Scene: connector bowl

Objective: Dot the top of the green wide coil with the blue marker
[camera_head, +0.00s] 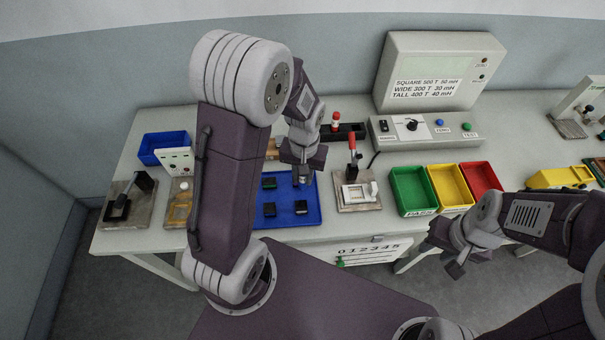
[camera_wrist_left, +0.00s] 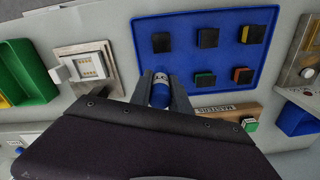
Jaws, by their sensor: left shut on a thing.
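My left gripper (camera_head: 305,177) is over the back right part of the blue tray (camera_head: 285,219). In the left wrist view it is shut on the blue marker (camera_wrist_left: 160,92), which has a white band with lettering. Dark square blocks sit in the tray. One block (camera_wrist_left: 204,79) shows green on its side and is beside the marker; it also shows in the head view (camera_head: 268,183). Another block (camera_wrist_left: 243,76) shows orange. I cannot tell which block is the wide coil. The marker's tip is not clear. My right gripper (camera_head: 447,257) hangs at the table's front edge, away from the tray; its opening is unclear.
Right of the tray stands a fixture with a red-handled lever (camera_head: 352,145). Green (camera_head: 413,190), yellow (camera_head: 450,187) and red (camera_head: 481,177) bins stand farther right. A test meter (camera_head: 427,128) is behind them. A blue bin (camera_head: 163,148) is at the back left.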

